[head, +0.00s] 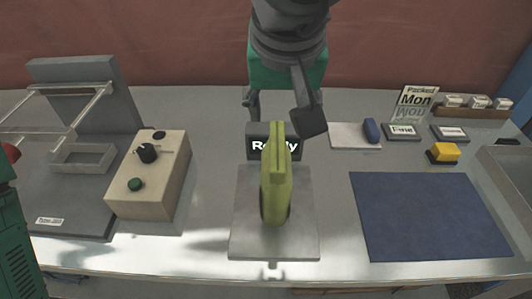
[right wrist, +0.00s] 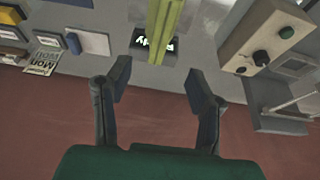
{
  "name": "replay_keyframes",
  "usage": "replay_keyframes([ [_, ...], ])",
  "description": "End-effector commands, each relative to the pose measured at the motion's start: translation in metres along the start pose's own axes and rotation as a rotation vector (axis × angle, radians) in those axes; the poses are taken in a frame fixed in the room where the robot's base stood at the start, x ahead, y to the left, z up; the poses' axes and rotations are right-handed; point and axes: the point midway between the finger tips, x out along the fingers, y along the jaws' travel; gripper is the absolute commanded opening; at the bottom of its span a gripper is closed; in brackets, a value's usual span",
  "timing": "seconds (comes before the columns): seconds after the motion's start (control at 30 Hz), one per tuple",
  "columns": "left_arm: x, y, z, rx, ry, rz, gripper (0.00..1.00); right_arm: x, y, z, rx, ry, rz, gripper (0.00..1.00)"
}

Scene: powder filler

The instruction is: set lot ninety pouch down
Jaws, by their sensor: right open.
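A yellow-green pouch (head: 275,190) stands upright on a square metal plate (head: 305,240), behind which a dark display reads "Ready" (head: 256,146). No lot number on the pouch is readable from here. My right gripper (head: 281,112) is open and empty, behind and above the pouch, with its fingers apart. In the right wrist view the open fingers (right wrist: 158,76) point toward the pouch (right wrist: 163,28), which is beyond their tips and clear of them. My left gripper does not show.
A beige control box (head: 150,180) with a black knob and green button stands left of the plate. A blue mat (head: 430,215) lies bare at right. Behind it are a yellow block (head: 443,152), a "Fine" sign (head: 403,131) and a "Packed Mon" card (head: 416,102).

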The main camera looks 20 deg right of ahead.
Motion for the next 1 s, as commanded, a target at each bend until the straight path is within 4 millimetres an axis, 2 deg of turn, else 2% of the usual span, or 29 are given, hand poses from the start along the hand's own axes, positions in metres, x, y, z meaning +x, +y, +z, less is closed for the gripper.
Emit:
replay_keyframes([
  [0.07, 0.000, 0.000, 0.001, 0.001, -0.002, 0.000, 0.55, 0.001, -0.001, 0.003, -0.003, 0.003, 0.001, 0.48],
  [0.17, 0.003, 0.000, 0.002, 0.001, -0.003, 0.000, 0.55, 0.014, -0.002, 0.003, -0.004, 0.003, 0.002, 0.48],
  [0.43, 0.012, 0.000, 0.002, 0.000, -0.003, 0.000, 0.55, 0.072, -0.004, -0.001, -0.004, -0.003, 0.005, 0.48],
  [0.73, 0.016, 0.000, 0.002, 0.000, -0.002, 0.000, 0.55, 0.095, 0.000, -0.001, -0.002, -0.001, 0.001, 0.48],
  [1.0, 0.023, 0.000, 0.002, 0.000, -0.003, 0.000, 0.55, 0.134, -0.001, -0.002, -0.003, -0.002, 0.003, 0.48],
])
